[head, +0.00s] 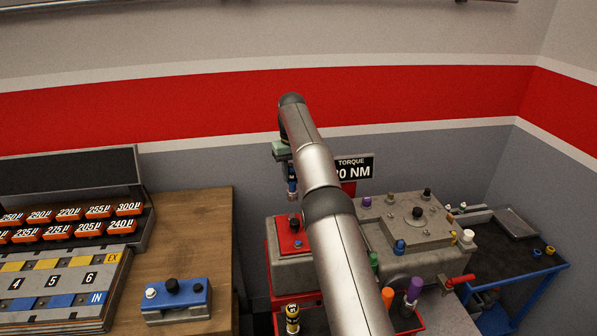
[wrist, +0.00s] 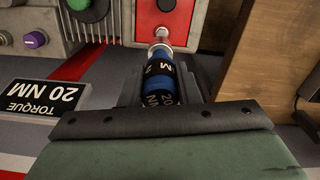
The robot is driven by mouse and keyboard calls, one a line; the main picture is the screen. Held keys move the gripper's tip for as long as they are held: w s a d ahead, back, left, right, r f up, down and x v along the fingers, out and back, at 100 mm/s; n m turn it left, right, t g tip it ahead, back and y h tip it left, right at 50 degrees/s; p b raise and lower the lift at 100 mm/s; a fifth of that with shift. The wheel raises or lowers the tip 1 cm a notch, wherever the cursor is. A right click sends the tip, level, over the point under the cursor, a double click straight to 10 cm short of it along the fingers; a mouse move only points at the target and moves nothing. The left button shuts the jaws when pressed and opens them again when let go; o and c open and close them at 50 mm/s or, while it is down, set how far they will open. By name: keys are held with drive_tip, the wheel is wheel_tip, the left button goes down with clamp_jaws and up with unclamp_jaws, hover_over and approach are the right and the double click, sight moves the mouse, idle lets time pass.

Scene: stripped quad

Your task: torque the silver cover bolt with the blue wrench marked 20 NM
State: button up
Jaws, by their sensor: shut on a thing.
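My gripper (head: 291,165) is shut on the blue wrench (head: 292,184), which hangs roughly upright above the red cover (head: 289,238) on the grey block. In the wrist view the wrench (wrist: 160,82) has a black band with white letters, partly reading 20 NM, and a silver end pointing at the red cover (wrist: 183,18). A silver bolt (wrist: 161,32) shows on the red cover just beyond the wrench end. I cannot tell whether they touch. A dark knob (wrist: 166,4) sits farther along that cover.
A TORQUE 20 NM sign (head: 354,168) stands behind. The grey engine block (head: 430,260) with several coloured caps is right of the red cover. A wooden bench (head: 205,215) with a blue fixture (head: 196,299) is at left. A blue cart (head: 530,275) is at right.

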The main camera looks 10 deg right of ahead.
sight(292, 184)
drive_tip(key=shift+a, duration=0.3)
drive_tip(key=shift+d+f+b, duration=0.1)
drive_tip(key=shift+f+b, duration=1.75)
drive_tip(key=shift+f, duration=0.85)
drive_tip(key=shift+r+n+p, duration=0.1)
drive_tip(key=shift+n+p, duration=0.4)
drive_tip(key=n+p, duration=0.2)
drive_tip(key=n, duration=0.1)
drive_tip(key=shift+d+n, duration=0.1)
drive_tip(key=shift+n, duration=0.2)
drive_tip(key=shift+f, duration=0.2)
drive_tip(key=shift+f, duration=0.2)
